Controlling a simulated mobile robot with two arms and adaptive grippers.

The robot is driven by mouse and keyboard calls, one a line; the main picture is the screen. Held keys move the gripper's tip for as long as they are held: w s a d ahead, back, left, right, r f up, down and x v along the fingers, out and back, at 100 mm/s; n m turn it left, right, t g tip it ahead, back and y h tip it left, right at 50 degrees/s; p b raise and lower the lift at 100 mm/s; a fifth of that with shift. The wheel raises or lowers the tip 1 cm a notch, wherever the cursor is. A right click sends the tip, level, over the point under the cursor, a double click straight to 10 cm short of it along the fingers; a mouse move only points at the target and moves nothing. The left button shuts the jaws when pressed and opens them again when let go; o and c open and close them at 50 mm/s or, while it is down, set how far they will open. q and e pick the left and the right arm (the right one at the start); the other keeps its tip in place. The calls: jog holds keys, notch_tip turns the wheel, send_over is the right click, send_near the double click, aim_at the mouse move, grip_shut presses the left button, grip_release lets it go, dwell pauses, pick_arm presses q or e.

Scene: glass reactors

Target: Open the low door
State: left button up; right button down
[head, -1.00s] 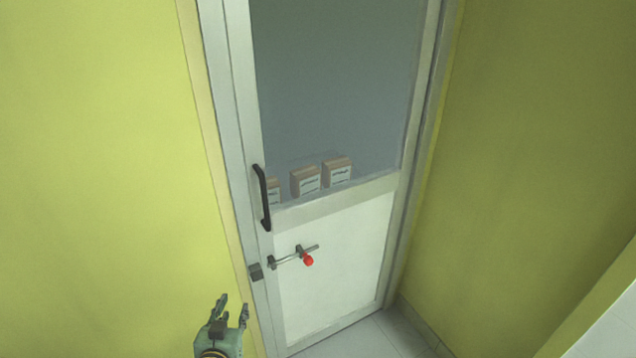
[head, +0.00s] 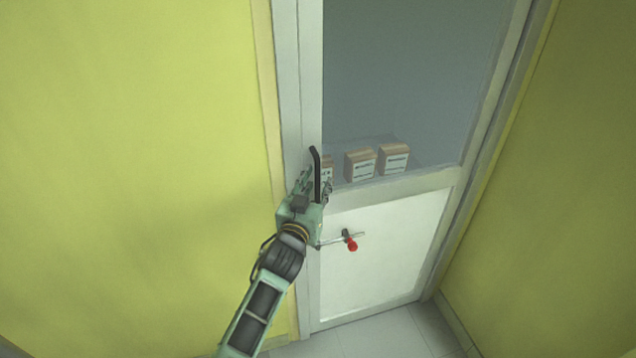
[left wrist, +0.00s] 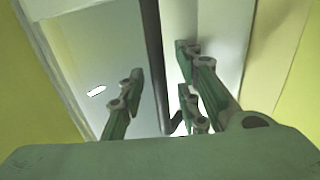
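The door has a white frame (head: 308,60), a glass upper pane and a white lower panel (head: 385,240). A black vertical handle (head: 315,165) sits on its left side. Below it is a metal bolt with a red knob (head: 352,245). My left gripper (head: 316,184) is at the lower part of the handle. In the left wrist view, its fingers (left wrist: 158,92) are apart, with the dark handle bar (left wrist: 152,45) running between them. I cannot tell whether either finger touches the bar. The handle's lower end is partly hidden in the head view. My right gripper is in neither view.
Yellow walls stand left (head: 130,150) and right (head: 560,200) of the door. Grey tiled floor (head: 400,335) shows at the door's foot. The door looks closed.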

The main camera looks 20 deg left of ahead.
pick_arm(q)
jog(key=shift+w, duration=0.15)
jog(key=shift+c, duration=0.4)
grip_shut()
